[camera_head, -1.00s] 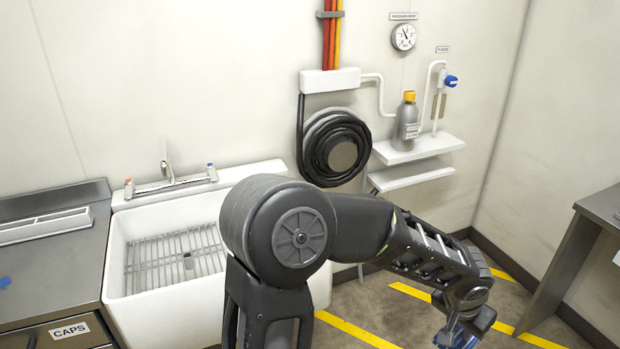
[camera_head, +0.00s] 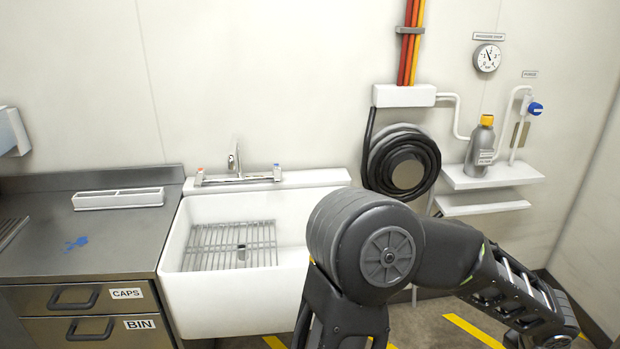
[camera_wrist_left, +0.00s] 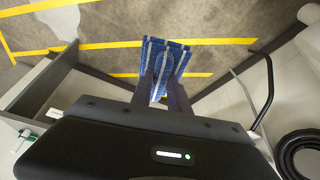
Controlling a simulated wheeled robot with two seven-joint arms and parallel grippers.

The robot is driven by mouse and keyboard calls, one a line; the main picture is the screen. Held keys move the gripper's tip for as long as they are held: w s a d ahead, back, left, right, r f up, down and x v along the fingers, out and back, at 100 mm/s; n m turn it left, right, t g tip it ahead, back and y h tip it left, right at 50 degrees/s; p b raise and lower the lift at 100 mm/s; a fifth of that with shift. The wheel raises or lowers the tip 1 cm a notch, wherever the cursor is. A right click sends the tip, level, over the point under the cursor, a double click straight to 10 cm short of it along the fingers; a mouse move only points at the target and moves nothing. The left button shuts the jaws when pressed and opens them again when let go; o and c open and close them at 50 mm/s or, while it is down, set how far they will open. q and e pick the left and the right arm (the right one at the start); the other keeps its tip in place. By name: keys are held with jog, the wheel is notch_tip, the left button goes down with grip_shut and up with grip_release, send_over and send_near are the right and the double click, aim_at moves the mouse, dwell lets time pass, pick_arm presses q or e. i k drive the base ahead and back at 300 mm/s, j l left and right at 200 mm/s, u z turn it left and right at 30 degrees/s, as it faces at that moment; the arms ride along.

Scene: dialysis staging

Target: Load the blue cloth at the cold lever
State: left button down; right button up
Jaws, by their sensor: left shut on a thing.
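A blue cloth with pale stripes (camera_wrist_left: 165,58) is held between the fingers of my left gripper (camera_wrist_left: 163,92), seen in the left wrist view above the floor. In the head view my left arm reaches to the lower right; its fingertips and the cloth are out of frame. The faucet (camera_head: 236,178) stands at the back of the white sink (camera_head: 232,300). Its right lever, the cold lever (camera_head: 277,172), has a small blue mark; the left lever (camera_head: 199,176) has a reddish one. My right gripper is not in view.
A steel counter (camera_head: 110,250) with drawers marked CAPS and BIN stands left of the sink, bearing a white tray (camera_head: 118,198) and a blue patch (camera_head: 76,243). A coiled black hose (camera_head: 402,163) and a shelf (camera_head: 490,176) with a grey bottle (camera_head: 480,145) are at right.

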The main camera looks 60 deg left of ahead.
aim_at(276, 168)
jog(key=u, duration=3.65)
